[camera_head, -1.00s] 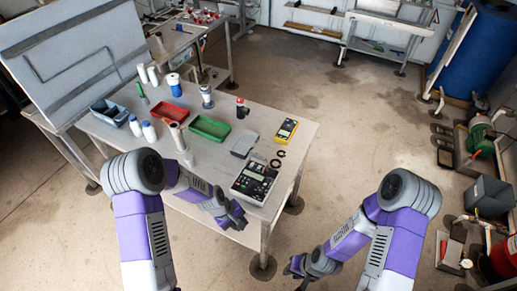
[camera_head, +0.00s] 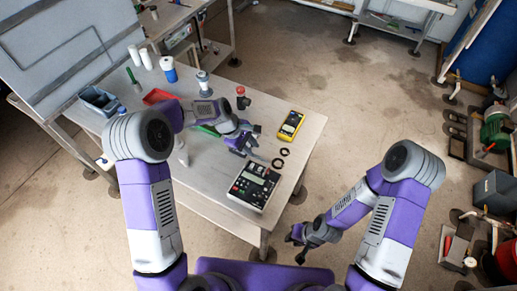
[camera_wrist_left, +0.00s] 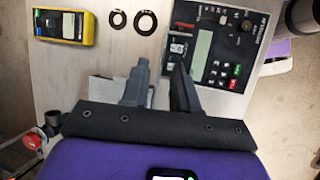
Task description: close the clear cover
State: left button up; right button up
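The reactor controller (camera_head: 254,186), a black-and-white box with a display and keypad, lies near the table's front right corner. It also shows in the wrist view (camera_wrist_left: 212,45). A flat pale grey plate (camera_wrist_left: 104,90), which looks like the cover, lies beside the box, partly hidden behind my left gripper. My left gripper (camera_head: 247,147) is over the table just behind the box. In the wrist view its two fingers (camera_wrist_left: 160,82) are apart, with the plate's edge showing near the left finger. I cannot tell whether they touch it. My right gripper (camera_head: 297,246) is open and empty, off the table's right side.
A yellow meter (camera_head: 291,126) and two black rings (camera_head: 281,158) lie right of my left gripper. A red-topped piece (camera_head: 242,99), bottles, a red tray (camera_head: 159,97) and a blue-grey bin (camera_head: 101,101) stand farther back and left. A green tray is mostly hidden by my left arm.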

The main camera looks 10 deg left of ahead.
aim_at(258, 158)
pick_arm(q)
jog(key=x, duration=0.5)
jog(key=shift+s+d+f, duration=0.15)
jog(key=shift+s+f, duration=0.05)
jog(key=shift+f, duration=0.15)
grip_shut()
